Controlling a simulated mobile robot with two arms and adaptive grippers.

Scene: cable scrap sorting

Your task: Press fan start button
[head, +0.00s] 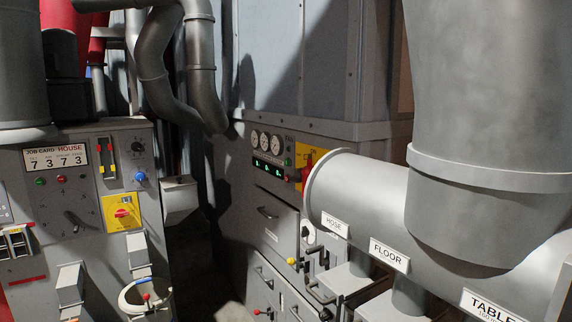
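A grey cabinet (232,168) in the middle carries a small control panel with several round white gauges (265,142) and a dark display (268,169) with green digits. Right of the gauges is a small green button (287,162), with small lettering above it that is too small to read surely. A yellow plate with a red part (306,172) sits beside it, partly hidden by the large grey pipe. I cannot tell for sure which button is the fan start. Neither of my grippers shows in the head view.
A large grey pipe (366,190) with HOSE, FLOOR and TABLE labels fills the right, close to the panel. A job card console (80,215) with dial, buttons and a yellow red-knobbed switch (122,213) stands left. Levers (318,265) stick out below the pipe. A dark gap separates console and cabinet.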

